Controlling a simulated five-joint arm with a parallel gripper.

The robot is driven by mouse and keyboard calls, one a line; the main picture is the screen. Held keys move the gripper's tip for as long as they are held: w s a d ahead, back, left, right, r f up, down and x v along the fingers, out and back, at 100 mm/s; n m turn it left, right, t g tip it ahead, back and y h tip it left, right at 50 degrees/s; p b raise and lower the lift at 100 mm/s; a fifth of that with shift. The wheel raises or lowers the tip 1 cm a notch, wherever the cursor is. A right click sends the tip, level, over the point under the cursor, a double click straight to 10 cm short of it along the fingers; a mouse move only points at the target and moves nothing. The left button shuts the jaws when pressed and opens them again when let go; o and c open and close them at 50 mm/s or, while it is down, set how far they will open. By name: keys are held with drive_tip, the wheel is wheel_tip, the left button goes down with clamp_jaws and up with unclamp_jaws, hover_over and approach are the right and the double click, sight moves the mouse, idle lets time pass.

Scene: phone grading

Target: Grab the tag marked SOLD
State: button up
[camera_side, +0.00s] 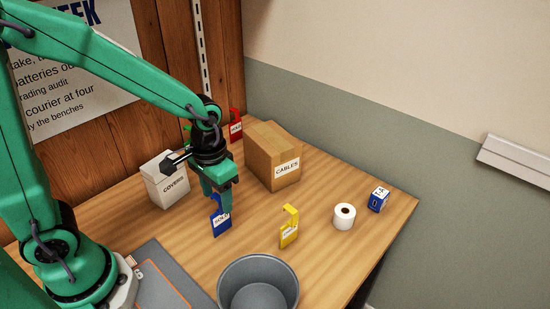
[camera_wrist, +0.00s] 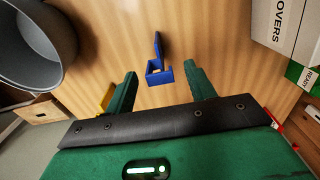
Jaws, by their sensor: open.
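A blue tag (camera_side: 216,228) stands on the wooden table with a white label that seems to read SOLD; the print is small. My gripper (camera_side: 221,199) is open just above it and hides part of its upper end. In the wrist view the blue tag (camera_wrist: 158,72) shows between and slightly beyond the fingertips of my gripper (camera_wrist: 161,76), apart from both. A yellow tag (camera_side: 289,234) stands to the right, its label unreadable. A red tag (camera_side: 235,128) stands at the back; its label is hard to read. A green tag (camera_wrist: 302,78) is marked READY.
A carton marked CABLES (camera_side: 268,160) stands behind my gripper, and a white box marked COVERS (camera_side: 165,182) stands to its left. A grey bin (camera_side: 258,268) is at the front. A white roll (camera_side: 344,217) and small blue box (camera_side: 378,199) are at right. Bare table lies between them.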

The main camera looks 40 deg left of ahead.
drive_tip(key=shift+f, duration=0.85)
drive_tip(key=shift+c, duration=0.4)
clamp_jaws()
